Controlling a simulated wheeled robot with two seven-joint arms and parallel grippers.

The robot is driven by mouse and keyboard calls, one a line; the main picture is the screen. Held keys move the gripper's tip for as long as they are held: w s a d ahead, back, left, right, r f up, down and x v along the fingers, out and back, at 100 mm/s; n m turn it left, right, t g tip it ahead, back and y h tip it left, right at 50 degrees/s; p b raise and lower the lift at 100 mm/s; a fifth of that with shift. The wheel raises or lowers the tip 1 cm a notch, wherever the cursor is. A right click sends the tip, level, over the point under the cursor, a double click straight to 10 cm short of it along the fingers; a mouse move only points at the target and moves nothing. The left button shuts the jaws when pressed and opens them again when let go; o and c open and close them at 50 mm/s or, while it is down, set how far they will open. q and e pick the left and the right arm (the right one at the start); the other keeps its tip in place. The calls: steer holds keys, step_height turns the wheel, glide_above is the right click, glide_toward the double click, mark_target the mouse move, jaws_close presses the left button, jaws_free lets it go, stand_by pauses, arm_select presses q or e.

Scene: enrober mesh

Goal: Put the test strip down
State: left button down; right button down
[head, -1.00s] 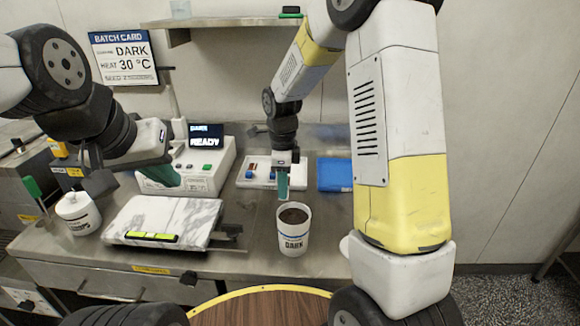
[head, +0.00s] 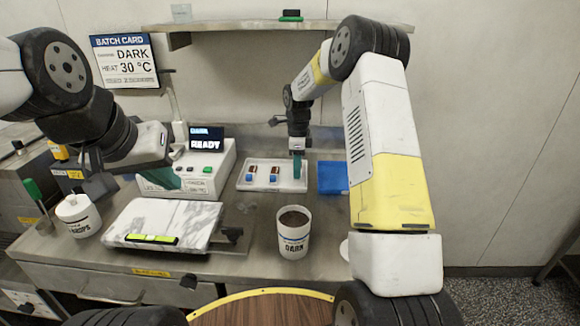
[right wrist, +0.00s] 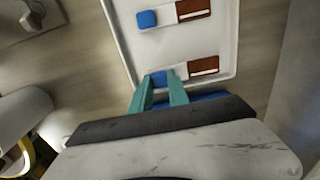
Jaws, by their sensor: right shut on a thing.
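My right gripper (head: 297,172) points down over the right end of the white tray (head: 243,187). Its teal fingers are shut on a test strip. Two other strips with blue and brown parts lie on the tray, one on the left (head: 250,177) and one in the middle (head: 273,177), left of the gripper. My left gripper (head: 163,178) is in front of the white machine, its finger gap unclear.
A white cup (head: 293,240) marked DARK, with brown contents, stands in front of the tray. A blue mat (head: 332,177) lies right of the tray. A marble slab (head: 180,215) and a white lidded pot (head: 78,213) are at left. The white machine (head: 215,168) reads READY.

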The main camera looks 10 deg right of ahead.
steer(key=shift+f, duration=1.05)
steer(key=shift+f, duration=0.2)
steer(key=c, duration=1.3)
jaws_free()
steer(key=shift+o, duration=0.2)
